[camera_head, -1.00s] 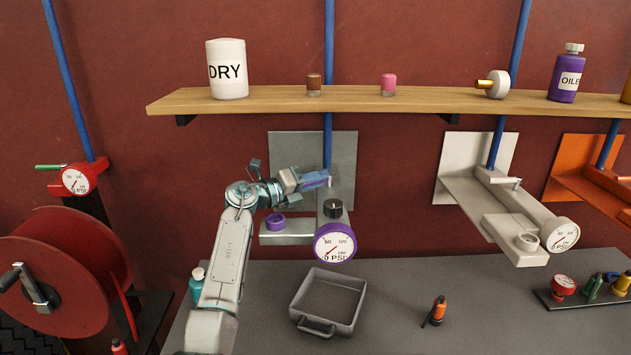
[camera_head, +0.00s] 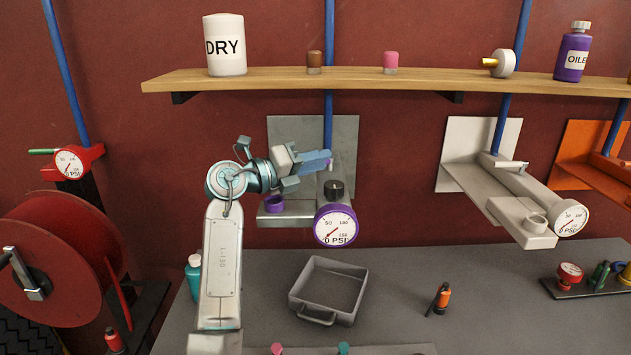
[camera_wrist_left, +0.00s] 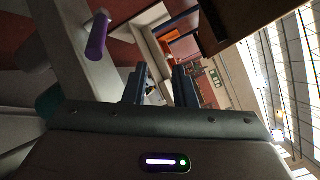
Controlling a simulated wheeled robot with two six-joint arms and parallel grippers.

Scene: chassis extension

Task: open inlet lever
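My left gripper (camera_head: 316,161) is in front of the grey wall plate (camera_head: 343,132) in the head view, above the purple-rimmed pressure gauge (camera_head: 335,225) and the black knob (camera_head: 334,189). The inlet lever at this station is mostly hidden behind the gripper in the head view. In the left wrist view, a purple cylindrical handle (camera_wrist_left: 97,36), apparently the lever's, sticks out from a grey body left of the fingers. My left gripper (camera_wrist_left: 162,85) shows two dark fingers apart, with a gap and no object held between them. The handle is outside that gap. My right gripper is not in view.
A purple ring cup (camera_head: 274,203) sits on the grey fixture left of the gauge. A wooden shelf (camera_head: 380,80) runs above. A white station (camera_head: 515,205) is to the right.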

